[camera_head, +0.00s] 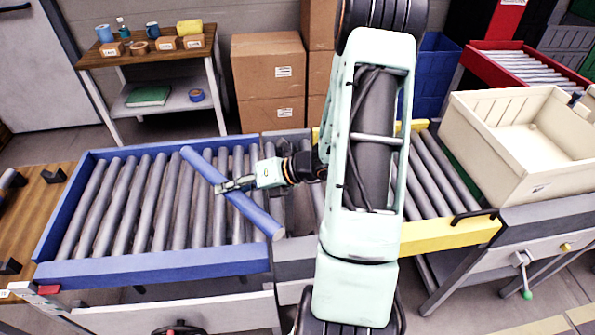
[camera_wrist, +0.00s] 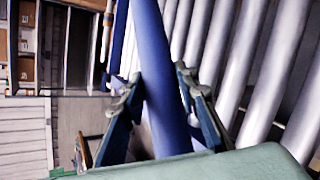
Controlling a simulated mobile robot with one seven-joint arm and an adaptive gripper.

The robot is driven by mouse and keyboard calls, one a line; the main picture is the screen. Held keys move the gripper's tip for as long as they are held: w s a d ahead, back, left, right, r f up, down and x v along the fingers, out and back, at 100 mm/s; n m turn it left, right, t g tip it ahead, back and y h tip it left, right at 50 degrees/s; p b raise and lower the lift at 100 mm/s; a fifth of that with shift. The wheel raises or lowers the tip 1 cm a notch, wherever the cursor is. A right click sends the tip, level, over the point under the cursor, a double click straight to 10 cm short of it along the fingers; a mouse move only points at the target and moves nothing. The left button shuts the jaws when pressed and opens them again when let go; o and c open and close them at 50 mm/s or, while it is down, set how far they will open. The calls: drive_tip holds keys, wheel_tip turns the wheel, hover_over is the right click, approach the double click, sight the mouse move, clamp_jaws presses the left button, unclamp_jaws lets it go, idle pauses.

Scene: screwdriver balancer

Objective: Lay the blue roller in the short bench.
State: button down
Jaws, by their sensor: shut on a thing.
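The blue roller (camera_head: 254,212) is a long cylinder held at a slant above the blue-framed roller bed. My gripper (camera_head: 226,187) is shut on it near its middle, with the arm reaching in from the right. In the wrist view the roller (camera_wrist: 150,45) runs between the two fingers of my gripper (camera_wrist: 158,88), and its near part is hidden by the gripper. A wooden bench (camera_head: 32,222) with black cradles stands at the left edge, partly out of view. I cannot tell for sure which support is the short bench.
The blue-framed bed (camera_head: 165,265) is filled with grey rollers. A yellow-framed bed (camera_head: 455,235) lies right of my arm, and a cream crate (camera_head: 478,140) stands farther right. Cardboard boxes (camera_head: 268,85) and a small table (camera_head: 145,58) stand behind.

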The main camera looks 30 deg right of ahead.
drive_tip(key=d+f+m+t+h+b, duration=0.2)
drive_tip(key=d+m+h+b, duration=0.15)
drive_tip(key=d+b, duration=0.6)
drive_tip(key=d+f+m+t+h+b, duration=0.2)
drive_tip(key=d+f+m+h+b, duration=0.15)
drive_tip(key=d+b, duration=0.65)
wheel_tip(320, 180, down, 9)
drive_tip(key=d+b, duration=0.1)
drive_tip(key=b, duration=0.6)
drive_tip(key=shift+w+d+f+m, duration=0.15)
drive_tip(key=shift+w+m, duration=0.05)
drive_tip(key=shift+m, duration=0.1)
drive_tip(key=c, duration=1.5)
unclamp_jaws()
drive_tip(key=shift+s+f, duration=0.1)
drive_tip(key=shift+o, duration=0.5)
drive_tip(key=v, duration=0.3)
drive_tip(key=r+v, duration=0.1)
drive_tip(key=v, duration=0.7)
drive_tip(key=shift+w+a+r, duration=0.15)
drive_tip(key=shift+w+a, duration=0.15)
drive_tip(key=shift+w, duration=0.05)
drive_tip(key=shift+s+a+r, duration=0.1)
drive_tip(key=shift+s+r, duration=0.15)
